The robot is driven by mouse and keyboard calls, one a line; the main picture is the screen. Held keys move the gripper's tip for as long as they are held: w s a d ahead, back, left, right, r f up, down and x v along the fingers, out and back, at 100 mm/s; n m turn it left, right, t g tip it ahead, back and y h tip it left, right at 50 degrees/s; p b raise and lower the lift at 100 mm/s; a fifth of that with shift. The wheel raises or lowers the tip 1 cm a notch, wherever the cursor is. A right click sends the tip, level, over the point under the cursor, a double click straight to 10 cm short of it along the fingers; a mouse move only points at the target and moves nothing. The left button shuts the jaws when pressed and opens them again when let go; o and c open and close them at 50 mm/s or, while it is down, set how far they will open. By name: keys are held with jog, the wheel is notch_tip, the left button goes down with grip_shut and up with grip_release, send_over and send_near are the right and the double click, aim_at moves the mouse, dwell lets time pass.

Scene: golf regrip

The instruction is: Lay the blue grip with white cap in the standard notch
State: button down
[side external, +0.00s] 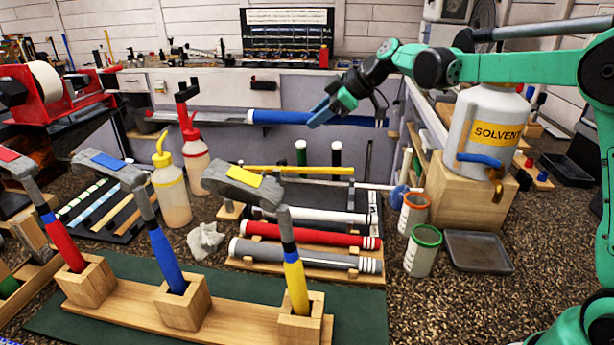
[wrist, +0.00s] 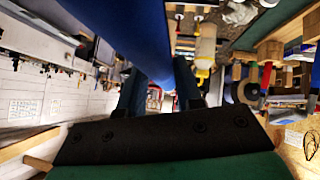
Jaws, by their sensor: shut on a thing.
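My gripper (side external: 322,114) is shut on the blue grip (side external: 281,117) and holds it roughly level in the air, above and behind the rack. The grip's white cap (side external: 250,116) points left. The fingers hide part of its middle. In the wrist view the blue grip (wrist: 143,35) runs large between my fingers (wrist: 160,92). Below is a wooden rack (side external: 372,279) where a grey grip (side external: 305,256), a red grip (side external: 315,234) and a white grip (side external: 318,217) lie side by side. I cannot read any notch label, so I cannot tell which notch is standard.
Three clubs with red, blue and yellow grips stand in a wooden block (side external: 227,324) in front. Squeeze bottles (side external: 171,190) are left of the rack. Cans (side external: 423,250) and a solvent jug (side external: 488,135) on a wooden box are to the right. A thin yellow rod (side external: 295,169) lies behind.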

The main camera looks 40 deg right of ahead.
jog(key=shift+r, duration=0.4)
jog(key=shift+w+d+f, duration=0.1)
jog(key=shift+w+d, duration=0.05)
jog(key=shift+w, duration=0.1)
jog(key=w+d+f, duration=0.1)
jog(key=d+f, duration=0.1)
jog(key=f, duration=0.3)
jog(key=w+d+f, duration=0.1)
jog(key=w+f, duration=0.1)
jog(key=f, duration=0.3)
jog(key=shift+w+d+f, duration=0.25)
jog(key=shift+w+d, duration=0.05)
jog(key=shift+d, duration=0.1)
jog(key=shift+f, duration=0.15)
jog(key=shift+f, duration=4.1)
jog(key=c, duration=0.5)
grip_release()
